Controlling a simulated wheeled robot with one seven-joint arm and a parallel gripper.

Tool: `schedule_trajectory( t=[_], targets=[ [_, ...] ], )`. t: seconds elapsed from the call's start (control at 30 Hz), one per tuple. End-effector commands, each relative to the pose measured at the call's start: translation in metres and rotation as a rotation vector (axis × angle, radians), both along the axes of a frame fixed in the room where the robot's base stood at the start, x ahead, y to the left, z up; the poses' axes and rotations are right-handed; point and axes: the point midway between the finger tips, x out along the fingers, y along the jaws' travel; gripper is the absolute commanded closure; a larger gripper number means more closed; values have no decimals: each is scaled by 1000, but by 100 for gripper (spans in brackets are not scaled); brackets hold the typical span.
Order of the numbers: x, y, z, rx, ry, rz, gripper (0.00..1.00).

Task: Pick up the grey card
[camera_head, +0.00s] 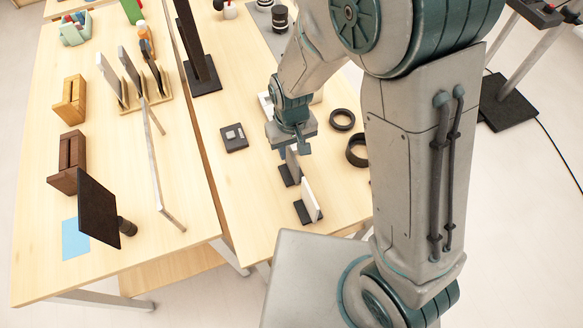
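A small grey card (292,164) stands upright in a dark slotted base on the right table. My gripper (303,148) points down right at the card's upper edge, and its fingers overlap the card in this view. I cannot tell whether they touch it or whether they are open or shut. A similar white card (310,198) stands in its own dark base just nearer, toward the table's front edge.
Two dark rings (343,119) lie right of the gripper, partly behind my arm. A flat dark square box (234,138) lies to the left. A tall dark panel (196,50) stands farther back. The left table (110,200) holds wooden blocks, panels and a blue sheet. Bare tabletop lies left of the cards.

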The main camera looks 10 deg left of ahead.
Motion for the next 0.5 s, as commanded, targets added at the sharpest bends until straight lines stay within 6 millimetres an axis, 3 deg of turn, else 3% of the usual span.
schedule_trajectory(
  t=[0.23, 0.5],
  targets=[
    [3, 0, -38, -1, 0, 0, 67],
    [3, 0, -44, 1, -1, 0, 67]
  ],
)
